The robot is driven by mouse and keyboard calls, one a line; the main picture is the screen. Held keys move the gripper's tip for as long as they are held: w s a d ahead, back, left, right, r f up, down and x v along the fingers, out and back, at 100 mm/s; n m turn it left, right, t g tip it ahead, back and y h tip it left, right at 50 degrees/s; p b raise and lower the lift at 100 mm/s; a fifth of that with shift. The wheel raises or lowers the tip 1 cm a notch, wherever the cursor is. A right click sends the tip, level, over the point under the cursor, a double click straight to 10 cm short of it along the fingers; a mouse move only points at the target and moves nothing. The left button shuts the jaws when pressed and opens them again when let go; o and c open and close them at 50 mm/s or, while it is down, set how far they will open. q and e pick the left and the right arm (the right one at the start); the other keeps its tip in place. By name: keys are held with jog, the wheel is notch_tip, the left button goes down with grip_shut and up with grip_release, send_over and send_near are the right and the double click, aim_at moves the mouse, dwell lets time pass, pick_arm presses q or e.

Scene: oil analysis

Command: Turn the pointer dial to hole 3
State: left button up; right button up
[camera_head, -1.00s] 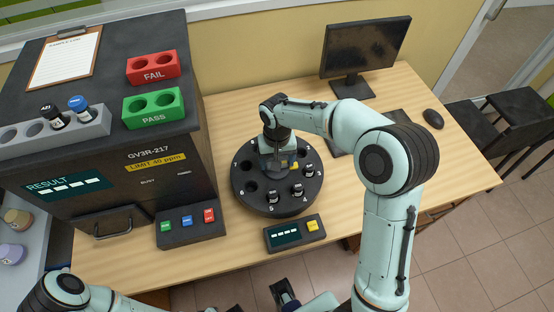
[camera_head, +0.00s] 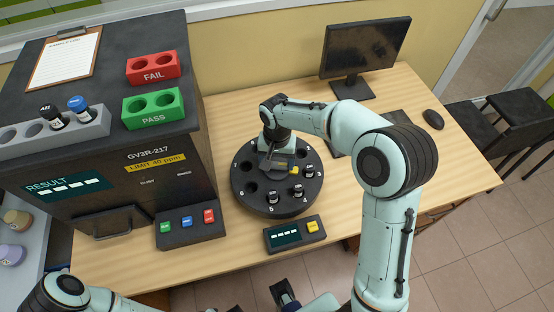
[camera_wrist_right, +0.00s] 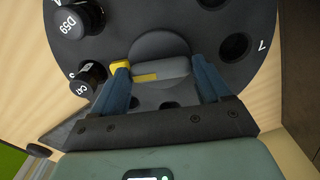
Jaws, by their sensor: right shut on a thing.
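The pointer dial (camera_wrist_right: 161,65) is a grey bar knob with a yellow tip in the middle of the round black carousel (camera_head: 251,202). My right gripper (camera_head: 278,165) is shut on the bar, one finger each side in the right wrist view (camera_wrist_right: 163,78). In the head view the yellow tip points right, toward the vial (camera_head: 307,171) between positions 2 and 4. In the right wrist view it points left, just above the vial marked C47 (camera_wrist_right: 88,78). The figure 3 is not legible.
Vials also stand at holes 4 and 5, close around the dial; the holes near 6 and 7 are empty. A small display box (camera_head: 294,234) stands in front, the analyser (camera_head: 120,180) at left, a monitor (camera_head: 364,48) behind.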

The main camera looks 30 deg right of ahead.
aim_at(277, 163)
jog(key=o, duration=1)
notch_tip(277, 163, up, 14)
jog(key=shift+f+p, duration=0.25)
jog(key=shift+p, duration=0.65)
